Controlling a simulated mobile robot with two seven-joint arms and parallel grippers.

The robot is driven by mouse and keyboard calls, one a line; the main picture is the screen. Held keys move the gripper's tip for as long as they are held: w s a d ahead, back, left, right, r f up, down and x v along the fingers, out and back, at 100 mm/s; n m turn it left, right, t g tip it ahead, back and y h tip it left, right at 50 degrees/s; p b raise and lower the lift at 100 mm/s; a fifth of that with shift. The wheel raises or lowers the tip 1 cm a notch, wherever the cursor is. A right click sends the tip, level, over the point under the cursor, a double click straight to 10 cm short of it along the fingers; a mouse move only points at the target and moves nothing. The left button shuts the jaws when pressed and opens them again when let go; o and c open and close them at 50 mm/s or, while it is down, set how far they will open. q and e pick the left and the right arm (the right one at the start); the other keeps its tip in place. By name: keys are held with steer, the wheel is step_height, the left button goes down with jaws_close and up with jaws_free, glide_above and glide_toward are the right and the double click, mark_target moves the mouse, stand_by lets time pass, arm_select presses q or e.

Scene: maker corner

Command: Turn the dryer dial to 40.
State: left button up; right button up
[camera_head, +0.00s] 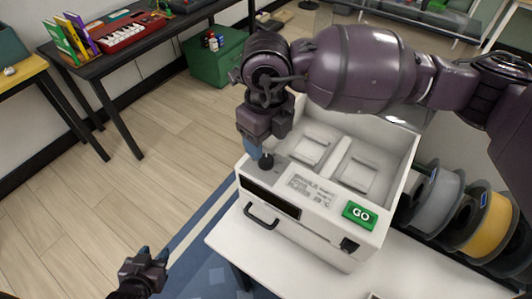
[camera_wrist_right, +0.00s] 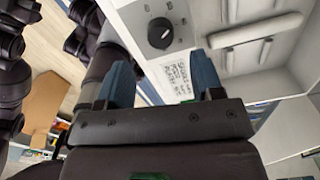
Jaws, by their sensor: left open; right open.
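The white dryer (camera_head: 320,235) stands on a white table, with a black dial (camera_head: 266,161) on the left of its top panel. My right gripper (camera_head: 252,150) is over that corner, its blue fingers pointing down beside the dial. In the right wrist view the round black dial (camera_wrist_right: 160,33) sits beyond the gap between the two spread blue fingers (camera_wrist_right: 160,62); neither visibly grips it. A light mark shows on the knob, but the labels around it are too small to read. My left gripper (camera_head: 154,252) is open and empty, low at the left, away from the dryer.
A green GO button (camera_head: 360,215) and a printed label (camera_head: 310,190) are on the dryer's top. A black handle (camera_head: 261,216) is on its front. Filament spools (camera_head: 488,222) stand to its right. The wooden floor (camera_head: 150,190) at left is clear.

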mark_target(266, 159)
arm_select(q)
steer(key=shift+w+r, duration=0.2)
steer(key=shift+w, duration=0.35)
arm_select(e)
steer(key=shift+f, duration=2.95)
steer(key=c, duration=0.9)
arm_select(q)
steer(key=shift+s+f, duration=0.15)
steer(key=shift+s, duration=0.1)
steer(key=shift+s+f, duration=0.1)
